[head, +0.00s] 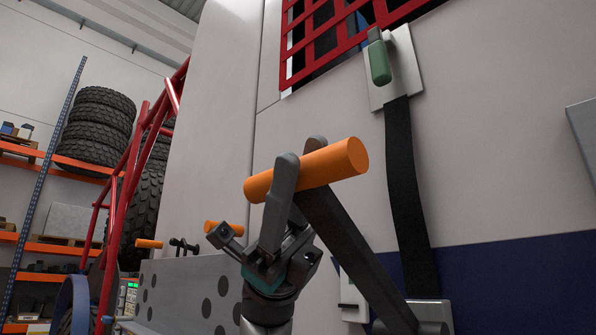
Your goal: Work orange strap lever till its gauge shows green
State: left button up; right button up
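The orange lever handle (335,163) is a thick bar at the top of a dark grey lever arm (355,255). The arm slants down right to a grey bracket (432,314) at the lower end of a black strap (405,180). My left gripper (300,152) comes from below, with one finger in front of the handle and the other behind it, and looks shut on it. The strap runs up to a pale plate with a green grip (379,62). I cannot make out this lever's gauge face. My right gripper is not in view.
The truck's white side panel (480,130) with a blue band stands close behind the lever. A red grille (335,30) is above. At left are a perforated grey panel (185,295), smaller orange bars (149,244), red tubes and a tyre rack (97,130).

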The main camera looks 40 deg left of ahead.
pick_arm(q)
jog(key=o, duration=0.3)
jog(key=shift+o, duration=0.2)
jog(key=shift+w+a, duration=0.1)
jog(key=b+v, duration=0.1)
jog(key=v, duration=1.4)
